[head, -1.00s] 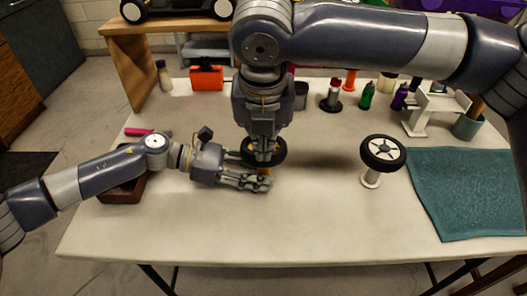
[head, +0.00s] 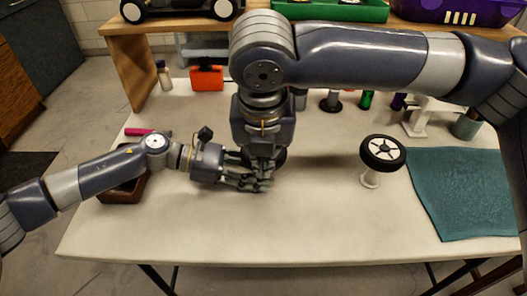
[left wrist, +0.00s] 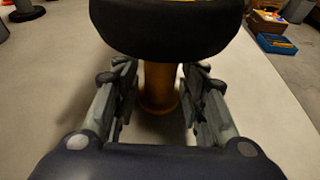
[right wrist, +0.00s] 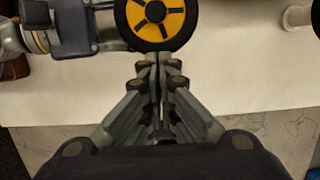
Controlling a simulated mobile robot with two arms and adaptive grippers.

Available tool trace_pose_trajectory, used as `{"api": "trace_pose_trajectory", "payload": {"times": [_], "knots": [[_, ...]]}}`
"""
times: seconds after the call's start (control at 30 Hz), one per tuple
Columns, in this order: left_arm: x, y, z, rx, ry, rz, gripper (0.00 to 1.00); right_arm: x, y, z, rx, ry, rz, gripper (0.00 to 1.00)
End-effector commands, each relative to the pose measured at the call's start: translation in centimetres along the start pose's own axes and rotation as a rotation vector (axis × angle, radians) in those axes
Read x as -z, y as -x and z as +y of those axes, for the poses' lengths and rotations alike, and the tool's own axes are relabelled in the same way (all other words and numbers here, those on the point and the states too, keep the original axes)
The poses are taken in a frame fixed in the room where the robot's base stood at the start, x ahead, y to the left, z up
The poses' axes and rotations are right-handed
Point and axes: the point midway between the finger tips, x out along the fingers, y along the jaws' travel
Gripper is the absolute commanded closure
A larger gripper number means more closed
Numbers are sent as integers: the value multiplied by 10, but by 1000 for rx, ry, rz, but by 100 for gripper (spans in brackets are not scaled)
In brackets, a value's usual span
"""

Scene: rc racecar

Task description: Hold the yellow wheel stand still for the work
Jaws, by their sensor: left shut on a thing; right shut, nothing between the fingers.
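The yellow wheel stand's post (left wrist: 158,88) rises between the fingers of my left gripper (left wrist: 160,105), which is shut on it. A black-tyred wheel with a yellow hub (right wrist: 157,14) sits on top of the stand. In the head view only a dark edge of this wheel (head: 282,158) shows; my right gripper (head: 262,168) hides most of it and the post. In the right wrist view my right gripper (right wrist: 160,68) is shut and empty, its tips close to the wheel's edge; I cannot tell whether they touch.
A second wheel (head: 383,152) stands on a white stand (head: 370,181) to the right. A teal towel (head: 470,190) lies at the table's right. A brown box (head: 122,192) is under my left arm. Bottles and an orange case (head: 207,78) line the back. The front table is bare.

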Motion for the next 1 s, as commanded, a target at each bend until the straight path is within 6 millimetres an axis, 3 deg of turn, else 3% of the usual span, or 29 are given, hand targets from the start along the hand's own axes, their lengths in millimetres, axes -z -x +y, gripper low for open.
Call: {"api": "trace_pose_trajectory", "payload": {"times": [0.37,0.47,0.8,1.0], "knots": [[0,0,0,0,1,0,82,1,6,0,-1,-1,0,100],[0,0,0,0,1,0,82,1,19,1,-1,-1,-2,100],[0,0,0,-1,1,1,82,1,90,1,-3,-1,-2,100],[0,0,0,-1,1,1,82,1,115,0,0,-1,-1,100]]}}
